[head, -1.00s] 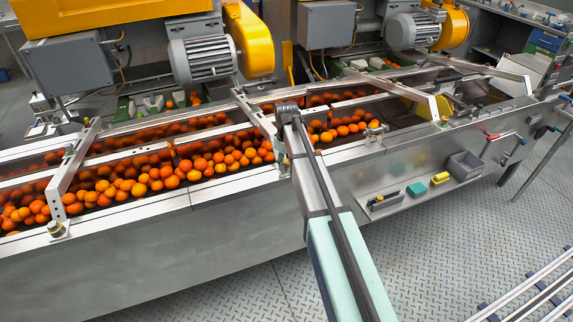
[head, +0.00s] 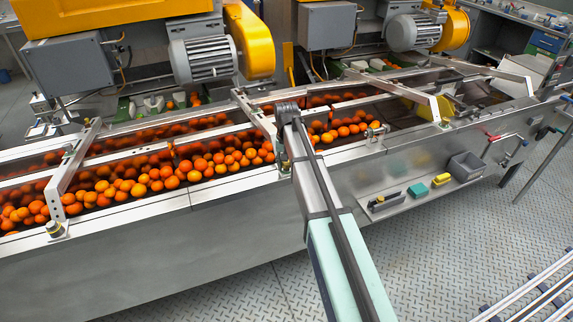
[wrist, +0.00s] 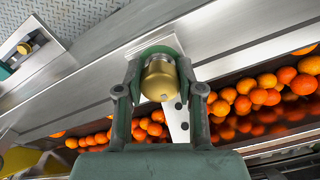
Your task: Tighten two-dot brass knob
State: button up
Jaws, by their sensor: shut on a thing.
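The brass knob (wrist: 159,82) is in the upper middle of the wrist view, at a pale metal bracket (wrist: 176,118) on the conveyor's rim. Two dark dots show on the bracket beside the knob. My gripper (wrist: 158,72) is shut on the knob, with one green finger on each side of it. The knob's round end faces the wrist camera. In the head view my arm covers most of this spot, and I cannot make out the grip there.
Oranges (head: 150,180) fill the conveyor trough beside the bracket. Other crossbars span the trough, with a knob (head: 55,229) at the left one. The patterned floor in front is mostly clear.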

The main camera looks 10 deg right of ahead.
jog(key=shift+w+m, duration=0.1)
jog(key=shift+m, duration=0.2)
jog(key=o, duration=1.2)
jog(key=shift+r, duration=0.1)
notch_tip(320, 180, up, 12)
jog(key=shift+f, duration=0.1)
